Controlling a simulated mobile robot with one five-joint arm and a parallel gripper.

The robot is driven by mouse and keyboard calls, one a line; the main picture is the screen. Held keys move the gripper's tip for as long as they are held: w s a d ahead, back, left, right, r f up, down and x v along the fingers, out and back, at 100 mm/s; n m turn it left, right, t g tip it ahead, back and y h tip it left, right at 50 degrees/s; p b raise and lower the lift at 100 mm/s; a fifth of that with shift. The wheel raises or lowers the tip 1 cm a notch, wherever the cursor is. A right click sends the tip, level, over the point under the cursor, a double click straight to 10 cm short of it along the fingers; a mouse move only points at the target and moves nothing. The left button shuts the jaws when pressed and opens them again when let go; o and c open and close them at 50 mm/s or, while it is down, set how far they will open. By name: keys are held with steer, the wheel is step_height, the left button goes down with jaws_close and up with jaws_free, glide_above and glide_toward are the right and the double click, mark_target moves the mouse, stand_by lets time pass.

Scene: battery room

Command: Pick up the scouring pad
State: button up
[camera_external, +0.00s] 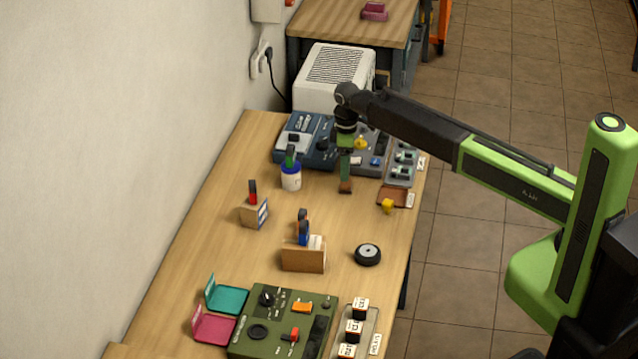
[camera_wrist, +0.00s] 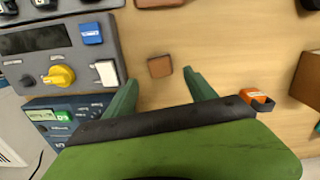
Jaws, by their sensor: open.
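A small flat brown square, which looks like the scouring pad (camera_external: 345,188), lies on the wooden table in front of the grey and blue devices. In the wrist view this brown pad (camera_wrist: 160,67) lies flat just ahead of the gap between the fingertips, with bare wood around it. My gripper (camera_external: 346,176) points down above it, fingers open and empty. In the wrist view my gripper (camera_wrist: 160,77) has its two green fingers spread on either side of the pad's line. The exact height between tips and pad is hard to tell.
A grey device (camera_wrist: 50,45) stands close left of my fingers in the wrist view. A brown tray (camera_external: 393,195) and yellow cube (camera_external: 388,206) lie to the right. A white-blue cup (camera_external: 291,177) stands left, a black wheel (camera_external: 368,254) nearer. Bare wood surrounds the pad.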

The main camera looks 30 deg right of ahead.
mark_target(345, 186)
steer(key=shift+f, duration=0.15)
step_height(345, 186, down, 5)
steer(key=b, duration=0.5)
steer(key=shift+s+f, duration=0.1)
steer(key=shift+f, duration=0.1)
steer(key=shift+r, duration=0.2)
jaws_close()
